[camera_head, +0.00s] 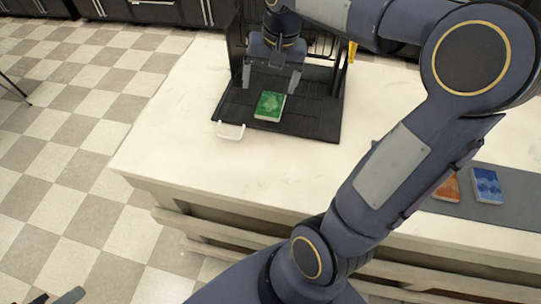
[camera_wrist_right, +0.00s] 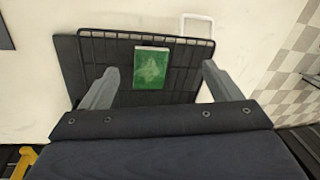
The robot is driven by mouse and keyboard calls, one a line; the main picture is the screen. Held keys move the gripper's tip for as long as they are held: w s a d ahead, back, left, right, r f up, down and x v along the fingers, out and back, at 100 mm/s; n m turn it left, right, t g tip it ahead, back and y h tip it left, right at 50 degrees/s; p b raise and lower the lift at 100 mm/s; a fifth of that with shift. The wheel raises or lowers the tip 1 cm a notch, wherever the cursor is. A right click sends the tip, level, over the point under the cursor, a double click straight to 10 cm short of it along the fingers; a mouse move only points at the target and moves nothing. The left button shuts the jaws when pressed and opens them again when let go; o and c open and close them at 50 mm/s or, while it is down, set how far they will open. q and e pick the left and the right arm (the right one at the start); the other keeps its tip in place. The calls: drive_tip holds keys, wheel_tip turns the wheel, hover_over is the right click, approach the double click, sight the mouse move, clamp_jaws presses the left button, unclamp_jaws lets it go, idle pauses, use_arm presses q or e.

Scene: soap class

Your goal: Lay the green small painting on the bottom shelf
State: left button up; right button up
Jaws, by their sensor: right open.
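The green small painting (camera_head: 270,106) lies flat on the dark bottom shelf (camera_head: 315,118) of a black rack, near its front edge. It also shows in the right wrist view (camera_wrist_right: 152,68), between the fingers. My right gripper (camera_head: 271,82) is open and empty, just behind the painting and apart from it. Its two fingers show spread in the right wrist view (camera_wrist_right: 160,74). Small dark pieces at the bottom left corner of the head view may be my left gripper (camera_head: 55,298); they are mostly cut off.
The black wire rack (camera_head: 318,47) stands upright around my right gripper. A white handle (camera_head: 230,131) lies at the shelf's front left. An orange painting (camera_head: 448,189) and a blue painting (camera_head: 487,185) lie on a grey mat (camera_head: 520,200) at right. The pale counter (camera_head: 180,140) is clear at left.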

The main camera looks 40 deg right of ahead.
drive_tip(key=s+a+f+n+t+y, duration=0.1)
drive_tip(key=s+a+f+n+t, duration=0.1)
drive_tip(key=s+a, duration=0.4)
drive_tip(key=s+a+f+n+t+y, duration=0.1)
drive_tip(key=s+a+f+n, duration=0.2)
drive_tip(key=s+a, duration=0.3)
drive_tip(key=s+n, duration=0.1)
drive_tip(key=s, duration=0.3)
drive_tip(key=shift+a+t+y, duration=0.2)
drive_tip(key=shift+t+y, duration=0.2)
drive_tip(key=shift+s, duration=0.1)
